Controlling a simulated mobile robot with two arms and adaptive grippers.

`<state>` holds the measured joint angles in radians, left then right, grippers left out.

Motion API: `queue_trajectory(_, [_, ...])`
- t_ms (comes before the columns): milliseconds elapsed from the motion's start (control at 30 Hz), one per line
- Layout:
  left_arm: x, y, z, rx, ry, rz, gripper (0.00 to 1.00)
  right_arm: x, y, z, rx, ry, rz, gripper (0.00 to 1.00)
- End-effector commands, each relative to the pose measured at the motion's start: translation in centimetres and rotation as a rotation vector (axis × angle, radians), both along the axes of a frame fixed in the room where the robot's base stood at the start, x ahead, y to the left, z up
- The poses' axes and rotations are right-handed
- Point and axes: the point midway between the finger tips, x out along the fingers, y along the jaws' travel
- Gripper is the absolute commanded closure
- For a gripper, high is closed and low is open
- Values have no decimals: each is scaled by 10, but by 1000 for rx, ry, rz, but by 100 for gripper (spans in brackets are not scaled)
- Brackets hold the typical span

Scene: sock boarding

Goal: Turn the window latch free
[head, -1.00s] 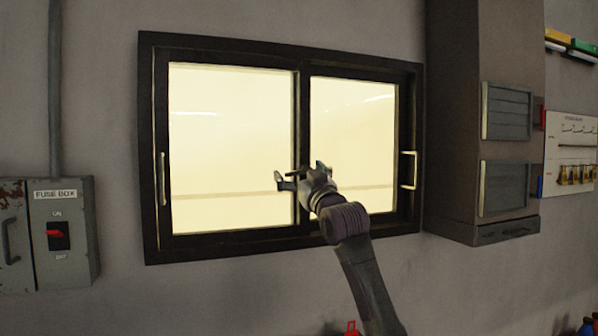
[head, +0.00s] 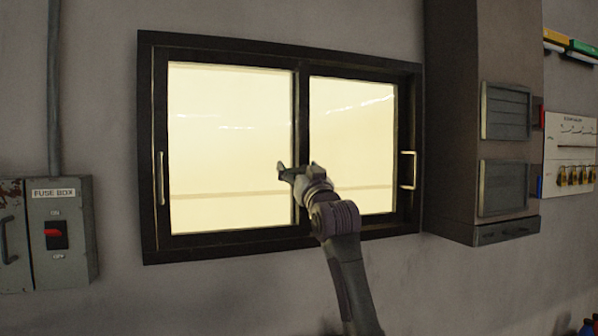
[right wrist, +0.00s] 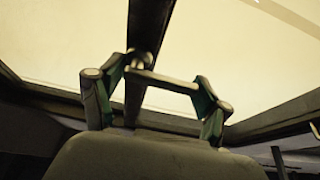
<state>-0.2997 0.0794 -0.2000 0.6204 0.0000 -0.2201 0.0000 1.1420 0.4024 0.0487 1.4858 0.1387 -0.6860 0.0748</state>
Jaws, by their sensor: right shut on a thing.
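The window (head: 232,150) is a dark-framed slider with two pale, bright panes, set in a grey wall. The latch (right wrist: 165,80) shows in the right wrist view as a short light bar by the dark middle upright. My right gripper (head: 298,171) is at that upright in the head view, coming from below right. In the right wrist view its two green-grey fingers (right wrist: 165,76) stand at either end of the bar, shut on the latch. In the head view the gripper hides most of the latch. My left gripper is not in view.
A pale pull handle (head: 161,178) is on the left side of the frame and another (head: 408,170) on the right. A fuse box (head: 62,235) hangs at lower left. A tall grey cabinet (head: 455,130) stands right of the window. The wall below the window is clear.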

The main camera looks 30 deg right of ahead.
Motion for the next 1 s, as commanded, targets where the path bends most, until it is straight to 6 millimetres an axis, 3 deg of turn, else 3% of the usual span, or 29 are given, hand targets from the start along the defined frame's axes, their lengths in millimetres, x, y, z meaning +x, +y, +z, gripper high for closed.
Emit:
queue_trajectory(33, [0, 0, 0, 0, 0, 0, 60, 0, 1, -1, 4, 0, 5, 20])
queue_trajectory(167, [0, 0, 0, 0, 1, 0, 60, 0, 1, -1, 3, 0, 3, 0])
queue_trajectory(600, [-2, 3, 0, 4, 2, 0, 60, -5, 1, -3, 0, 1, 1, 0])
queue_trajectory(767, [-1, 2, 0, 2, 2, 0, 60, -24, 6, -11, -2, -1, 1, 0])
queue_trajectory(1000, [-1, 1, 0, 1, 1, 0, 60, -66, 17, -30, -2, 0, 1, 0])
